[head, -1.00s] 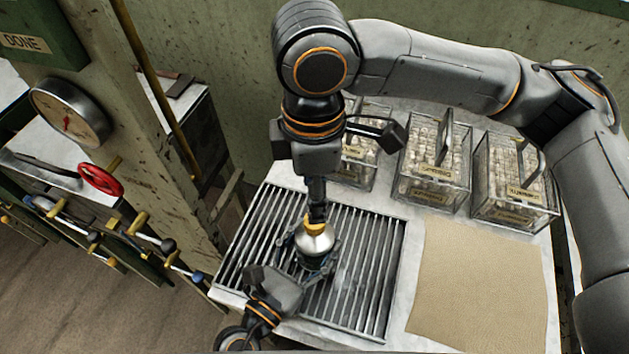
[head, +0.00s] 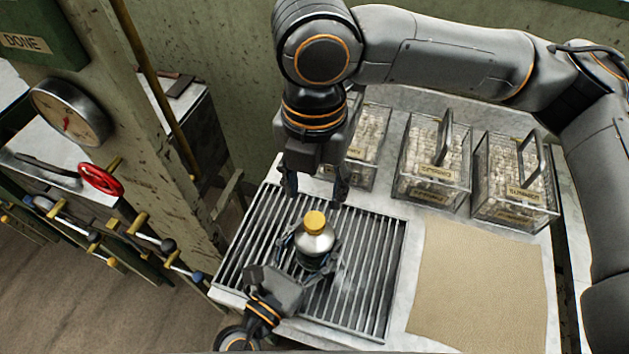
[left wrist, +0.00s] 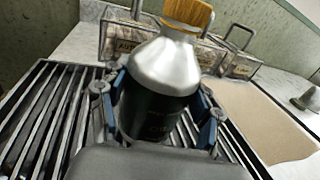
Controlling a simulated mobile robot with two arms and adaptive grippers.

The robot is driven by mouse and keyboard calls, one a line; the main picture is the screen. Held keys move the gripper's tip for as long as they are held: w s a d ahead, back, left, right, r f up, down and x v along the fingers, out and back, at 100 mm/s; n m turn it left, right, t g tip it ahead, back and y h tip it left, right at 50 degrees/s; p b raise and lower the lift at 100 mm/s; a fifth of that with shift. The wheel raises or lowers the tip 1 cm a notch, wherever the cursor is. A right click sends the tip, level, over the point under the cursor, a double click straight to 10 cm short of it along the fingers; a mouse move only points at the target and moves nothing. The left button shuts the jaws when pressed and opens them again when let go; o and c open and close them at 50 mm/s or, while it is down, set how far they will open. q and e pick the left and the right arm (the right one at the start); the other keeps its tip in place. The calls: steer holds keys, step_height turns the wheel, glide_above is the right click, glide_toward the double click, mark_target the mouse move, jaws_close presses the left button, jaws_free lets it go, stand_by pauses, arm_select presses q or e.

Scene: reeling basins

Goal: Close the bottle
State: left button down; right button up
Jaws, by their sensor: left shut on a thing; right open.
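A dark bottle with a silver shoulder (head: 316,241) stands upright over the slatted metal rack. A yellow-orange cap (head: 315,221) sits on its neck; I cannot tell how tightly. My left gripper (head: 306,256) is shut around the bottle's body.
The slatted rack (head: 375,262) lies under the bottle. Several glass boxes with handles and labels, one of them in the middle (head: 432,165), stand along the back. A tan mat (head: 480,285) lies bare at the right.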

mark_target(314, 220)
steer(key=shift+f, duration=0.1)
steer(key=shift+f, duration=3.9)
jaws_close()
steer(key=m, duration=0.6)
steer(key=shift+m, duration=0.4)
steer(key=m, duration=0.3)
steer(key=shift+m, duration=0.4)
steer(key=m, duration=0.4)
steer(key=shift+o, duration=0.3)
jaws_free()
